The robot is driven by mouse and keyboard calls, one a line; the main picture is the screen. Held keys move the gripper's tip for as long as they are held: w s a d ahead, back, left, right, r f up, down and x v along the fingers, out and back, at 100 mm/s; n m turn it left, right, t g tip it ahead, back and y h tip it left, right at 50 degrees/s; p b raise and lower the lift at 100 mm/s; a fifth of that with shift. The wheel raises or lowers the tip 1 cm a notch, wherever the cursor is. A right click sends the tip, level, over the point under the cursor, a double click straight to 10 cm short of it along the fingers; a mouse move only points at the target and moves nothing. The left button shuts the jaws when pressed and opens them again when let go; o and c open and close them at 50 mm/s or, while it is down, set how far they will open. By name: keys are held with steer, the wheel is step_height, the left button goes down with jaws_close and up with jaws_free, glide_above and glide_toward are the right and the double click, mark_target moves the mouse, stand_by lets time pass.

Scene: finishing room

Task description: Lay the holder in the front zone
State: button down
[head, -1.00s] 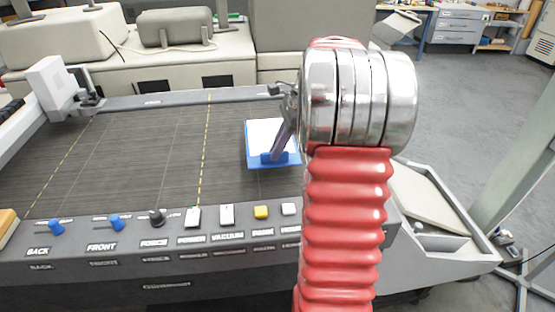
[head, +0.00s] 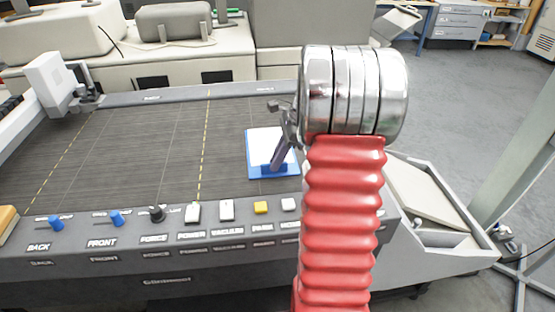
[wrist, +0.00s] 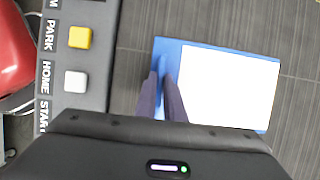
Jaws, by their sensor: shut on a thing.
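The holder (head: 251,172) is a flat blue plate with a white sheet on top and a raised blue strip along one edge. In the wrist view the holder (wrist: 225,128) lies flat below the fingers. My gripper (head: 272,168) is shut on the raised strip, its dark fingers tilted in the head view. In the wrist view my gripper (wrist: 163,78) has one finger on each side of the strip. The holder is over the dark bed (head: 130,150), right of the right yellow dashed line. I cannot tell whether it touches the bed.
A front panel (head: 160,255) with sliders, a knob and buttons, labelled BACK and FRONT among others, edges the bed. A white carriage (head: 50,80) stands at the far left. The bed left of the holder is clear. My arm hides the bed's right part.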

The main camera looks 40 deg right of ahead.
steer(key=c, duration=1.8)
jaws_free()
steer(key=shift+c, duration=0.2)
steer(key=shift+r, duration=0.1)
steer(key=v, duration=1.2)
steer(key=shift+a, duration=0.1)
